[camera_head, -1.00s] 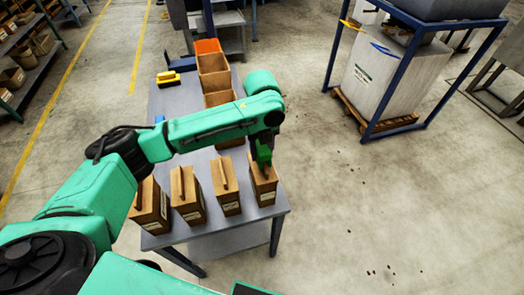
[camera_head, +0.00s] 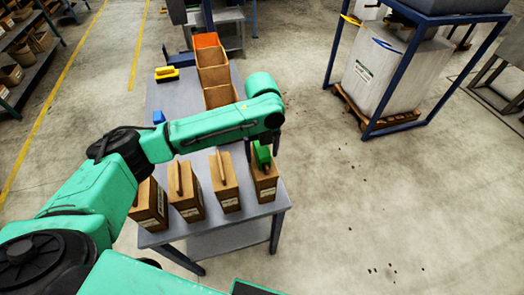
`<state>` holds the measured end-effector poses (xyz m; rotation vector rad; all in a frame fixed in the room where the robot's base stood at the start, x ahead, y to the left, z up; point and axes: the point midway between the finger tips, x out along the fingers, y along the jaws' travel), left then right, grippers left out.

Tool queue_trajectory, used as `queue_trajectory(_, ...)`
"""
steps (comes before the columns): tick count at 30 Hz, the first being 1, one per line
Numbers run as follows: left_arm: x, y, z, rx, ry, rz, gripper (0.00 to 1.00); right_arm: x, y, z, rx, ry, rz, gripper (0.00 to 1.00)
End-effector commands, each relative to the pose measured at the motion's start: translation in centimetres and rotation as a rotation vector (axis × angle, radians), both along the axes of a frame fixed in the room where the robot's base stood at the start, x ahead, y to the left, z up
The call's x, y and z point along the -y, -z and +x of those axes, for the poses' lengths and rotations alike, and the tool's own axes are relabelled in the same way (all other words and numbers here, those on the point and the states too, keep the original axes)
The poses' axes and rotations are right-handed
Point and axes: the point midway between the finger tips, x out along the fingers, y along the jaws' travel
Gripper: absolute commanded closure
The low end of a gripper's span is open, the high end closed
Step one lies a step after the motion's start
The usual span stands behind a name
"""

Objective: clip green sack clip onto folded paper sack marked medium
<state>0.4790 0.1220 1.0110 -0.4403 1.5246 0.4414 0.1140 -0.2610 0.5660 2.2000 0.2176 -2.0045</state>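Several folded brown paper sacks stand in a row on the near end of the grey table (camera_head: 180,101). Their labels are too small to read, so I cannot tell which is marked medium. The green sack clip (camera_head: 262,155) sits at the top of the rightmost sack (camera_head: 266,186), over its fold. My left gripper (camera_head: 263,148) is just above that sack. Its dark fingers appear spread, one on each side of the clip and apart from it. The arm hides part of the fingers. My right gripper is not in view.
Open brown bins (camera_head: 213,76) and an orange bin (camera_head: 206,41) line the table's far right side. A yellow object (camera_head: 167,73) and a blue object (camera_head: 159,117) lie on its left. A blue-framed stand with a large white sack (camera_head: 385,75) is at right. Floor between is clear.

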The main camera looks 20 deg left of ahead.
Motion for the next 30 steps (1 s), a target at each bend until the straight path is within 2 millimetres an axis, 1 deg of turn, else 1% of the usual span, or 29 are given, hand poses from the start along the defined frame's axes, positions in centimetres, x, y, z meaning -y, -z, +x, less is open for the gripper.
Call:
queue_trajectory(8, 0.0, -0.1, 0.0, 0.001, 0.0, -0.001, 0.18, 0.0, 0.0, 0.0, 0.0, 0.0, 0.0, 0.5)
queue_trajectory(11, 0.0, -0.7, 0.1, 0.002, 0.0, -0.002, 0.18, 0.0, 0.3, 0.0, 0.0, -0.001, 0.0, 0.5)
queue_trajectory(14, 0.0, -2.3, 0.1, 0.005, 0.0, -0.002, 0.18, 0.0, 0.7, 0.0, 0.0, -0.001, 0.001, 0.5)
queue_trajectory(17, 0.1, -4.7, 0.1, 0.006, 0.0, -0.002, 0.18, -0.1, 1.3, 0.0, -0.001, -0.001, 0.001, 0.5)
queue_trajectory(24, 0.1, -11.3, 0.1, 0.006, 0.001, -0.002, 0.18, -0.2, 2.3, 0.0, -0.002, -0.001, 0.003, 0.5)
queue_trajectory(25, 0.1, -12.0, 0.0, 0.005, 0.002, 0.0, 0.18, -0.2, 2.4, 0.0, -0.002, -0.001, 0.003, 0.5)
queue_trajectory(26, 0.0, -13.0, 0.1, 0.006, 0.0, 0.002, 0.18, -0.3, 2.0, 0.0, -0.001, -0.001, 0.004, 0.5)
queue_trajectory(27, 0.0, -13.7, 0.1, 0.005, -0.001, 0.002, 0.18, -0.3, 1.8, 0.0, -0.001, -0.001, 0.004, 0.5)
queue_trajectory(30, 0.0, -14.5, 0.0, 0.003, 0.0, 0.002, 0.18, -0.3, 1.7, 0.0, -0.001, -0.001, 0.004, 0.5)
